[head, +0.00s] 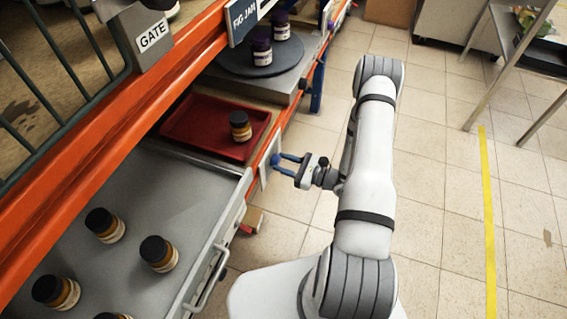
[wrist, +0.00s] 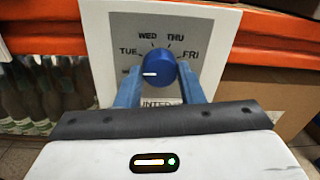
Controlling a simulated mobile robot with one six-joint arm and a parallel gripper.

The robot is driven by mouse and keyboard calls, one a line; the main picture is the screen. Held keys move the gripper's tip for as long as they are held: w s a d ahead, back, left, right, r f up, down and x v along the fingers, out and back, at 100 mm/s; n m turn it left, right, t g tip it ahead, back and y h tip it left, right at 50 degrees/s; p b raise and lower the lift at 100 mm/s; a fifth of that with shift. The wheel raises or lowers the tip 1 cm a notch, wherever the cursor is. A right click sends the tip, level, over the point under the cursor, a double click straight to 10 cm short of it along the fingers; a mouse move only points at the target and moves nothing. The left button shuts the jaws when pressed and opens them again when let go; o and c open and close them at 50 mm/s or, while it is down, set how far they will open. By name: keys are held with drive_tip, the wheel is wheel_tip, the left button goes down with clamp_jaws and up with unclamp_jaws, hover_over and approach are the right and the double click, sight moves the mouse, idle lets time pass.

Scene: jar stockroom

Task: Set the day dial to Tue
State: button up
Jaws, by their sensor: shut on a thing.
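The day dial is a round blue knob (wrist: 160,66) on a white plate (wrist: 104,30) in the wrist view. TUE, WED, THU and FRI are printed around it. Its white pointer line points left, below the TUE label; a mark further left is partly hidden by a finger. My gripper (wrist: 161,80) has its two blue fingers on either side of the knob, shut on it. In the head view my gripper (head: 276,165) reaches left to the plate on the orange shelf's front edge, where the knob is mostly hidden.
An open grey drawer (head: 160,190) holds several dark-lidded jars. A red tray (head: 190,120) holds one jar (head: 240,127). A dark round stand (head: 235,58) bears purple-lidded jars. A metal rack (head: 490,75) stands at the right; the tiled floor between is clear.

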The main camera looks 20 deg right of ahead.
drive_tip(key=shift+w+d+r+m+p, duration=0.1)
drive_tip(key=shift+m+p, duration=0.35)
drive_tip(key=shift+m, duration=2.05)
drive_tip(key=o, duration=1)
drive_tip(key=shift+d+p, duration=0.1)
drive_tip(key=shift+p, duration=0.2)
drive_tip(key=p+v, duration=0.1)
drive_tip(key=v, duration=0.6)
drive_tip(key=shift+s+d, duration=0.25)
